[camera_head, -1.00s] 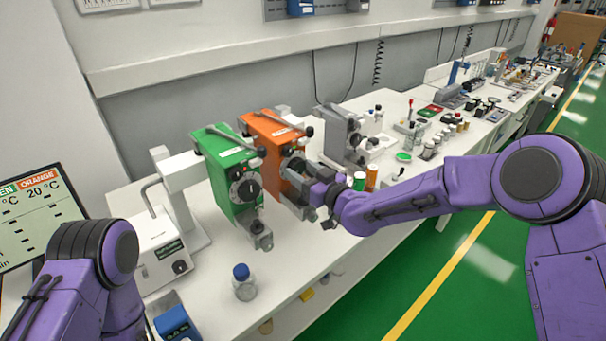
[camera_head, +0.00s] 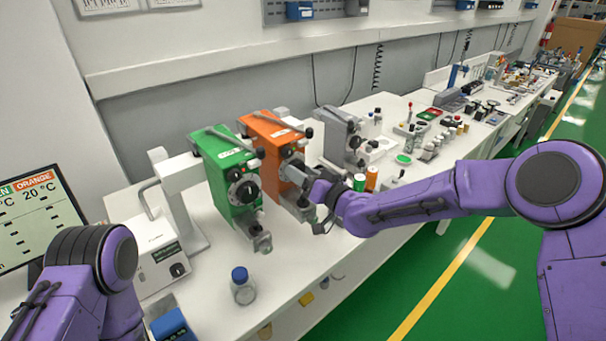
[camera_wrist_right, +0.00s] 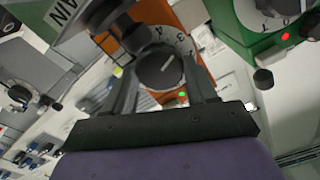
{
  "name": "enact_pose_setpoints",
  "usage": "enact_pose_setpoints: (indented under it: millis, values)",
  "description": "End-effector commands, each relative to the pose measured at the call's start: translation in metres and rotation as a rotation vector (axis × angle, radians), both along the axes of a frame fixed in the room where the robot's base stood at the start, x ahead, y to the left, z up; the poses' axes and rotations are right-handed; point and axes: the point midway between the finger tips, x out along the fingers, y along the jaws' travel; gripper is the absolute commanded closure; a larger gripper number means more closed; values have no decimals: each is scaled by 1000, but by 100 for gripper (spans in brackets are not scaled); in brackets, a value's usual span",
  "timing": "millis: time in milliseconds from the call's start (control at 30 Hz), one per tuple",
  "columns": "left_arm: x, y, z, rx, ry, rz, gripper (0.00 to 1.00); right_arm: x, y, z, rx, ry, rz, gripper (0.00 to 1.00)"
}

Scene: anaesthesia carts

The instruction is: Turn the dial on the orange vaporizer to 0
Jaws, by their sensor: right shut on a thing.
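The orange vaporizer (camera_head: 262,131) stands on the bench between the green and the grey ones. Its dial (camera_wrist_right: 160,70) is a dark round knob with a white line, inside a white ring where figures such as 3 and 4 show. A small green light glows beside it in the right wrist view. My right gripper (camera_head: 293,172) is at the front of the orange vaporizer, shut on the dial, with one finger on each side of it. In the head view the gripper largely hides the dial. My left gripper is out of view; only part of my left arm shows.
The green vaporizer (camera_head: 218,165) stands close on the left, and the grey one (camera_head: 340,135) on the right. A blue-capped jar (camera_head: 242,288) stands near the bench's front edge. A screen (camera_head: 38,215) is at far left. Green and orange-labelled cans stand behind my right wrist.

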Motion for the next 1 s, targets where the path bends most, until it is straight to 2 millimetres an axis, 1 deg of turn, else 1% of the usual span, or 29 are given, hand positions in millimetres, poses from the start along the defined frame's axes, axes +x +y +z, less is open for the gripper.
enact_pose_setpoints:
  millis: [200,233,267,300,567,667,767,900,1000]
  values:
    - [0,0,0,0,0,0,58,-1,0,-2,-4,3,2,74]
    - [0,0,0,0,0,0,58,-1,0,-2,-4,3,2,40]
    - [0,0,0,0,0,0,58,-1,0,-2,-4,3,1,30]
    - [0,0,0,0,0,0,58,-1,0,-2,-4,3,1,18]
    - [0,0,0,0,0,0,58,0,0,-1,-2,1,1,18]
    - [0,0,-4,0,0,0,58,-5,-4,-3,-1,2,0,18]
    - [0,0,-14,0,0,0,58,-20,-16,-5,-2,2,-1,18]
    - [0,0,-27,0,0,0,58,-48,-36,-5,1,1,-1,18]
    - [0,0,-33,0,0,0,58,-65,-49,-4,0,0,0,18]
